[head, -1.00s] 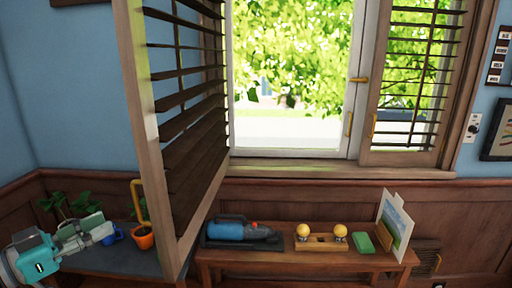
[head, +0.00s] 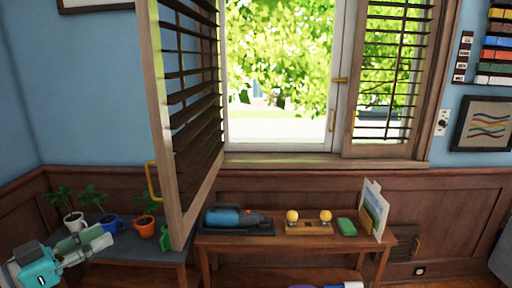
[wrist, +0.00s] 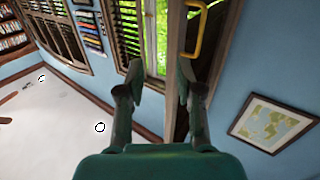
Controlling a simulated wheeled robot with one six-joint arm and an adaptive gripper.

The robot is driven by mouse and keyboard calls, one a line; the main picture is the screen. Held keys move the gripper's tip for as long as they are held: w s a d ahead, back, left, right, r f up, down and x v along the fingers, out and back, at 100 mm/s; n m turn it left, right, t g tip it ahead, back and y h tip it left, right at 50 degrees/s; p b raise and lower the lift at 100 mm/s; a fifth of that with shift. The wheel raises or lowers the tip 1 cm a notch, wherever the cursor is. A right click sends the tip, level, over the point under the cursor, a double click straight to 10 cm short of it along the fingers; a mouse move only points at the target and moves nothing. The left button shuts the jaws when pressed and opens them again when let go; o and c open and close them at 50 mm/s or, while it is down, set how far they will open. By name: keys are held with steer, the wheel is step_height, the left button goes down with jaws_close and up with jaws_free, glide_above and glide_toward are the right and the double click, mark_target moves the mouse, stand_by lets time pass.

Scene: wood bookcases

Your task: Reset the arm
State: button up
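My gripper (head: 92,246) is at the lower left of the head view, in front of the low dark table with the potted plants. In the wrist view my gripper (wrist: 158,82) has its two dark green fingers apart with a clear gap between them. It is open and holds nothing. Beyond the fingers in the wrist view are the edge of the open shutter and its yellow handle (wrist: 194,34). I cannot tell the exact distance to them.
The open louvred shutter (head: 162,110) swings out into the room right of my arm. A wooden bench (head: 215,243) holds a blue tool (head: 226,218), a block with two yellow knobs (head: 308,227), a green block (head: 346,227) and a picture card (head: 375,207).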

steer(key=w+d+f+n+y, duration=0.2)
steer(key=w+d+f+n, duration=0.15)
steer(key=d+f, duration=0.6)
steer(key=w+d+f+n+y, duration=0.2)
steer(key=w+d+f+n, duration=0.15)
steer(key=f, duration=1.15)
steer(key=s+d+f+n+g+y, duration=0.15)
steer(key=s+d+f, duration=0.25)
steer(key=d+f, duration=0.55)
steer(key=s+d+f+n+y, duration=0.2)
steer(key=s+d+f+y, duration=0.15)
steer(key=d+f, duration=0.6)
steer(key=s+d+f+y, duration=0.1)
steer(key=s+d+f, duration=0.1)
steer(key=s+d, duration=0.7)
steer(key=s+d+f+y, duration=0.15)
steer(key=s+d, duration=0.25)
steer(key=s, duration=0.8)
steer(key=s+d+r+m, duration=0.2)
steer(key=s+d+r, duration=0.1)
steer(key=s+r, duration=0.5)
steer(key=s+d+r+m+t+h, duration=0.1)
steer(key=s+d+r+m, duration=0.1)
steer(key=s+r, duration=0.7)
steer(key=shift+s+d+r, duration=0.3)
steer(key=shift+s+d, duration=0.1)
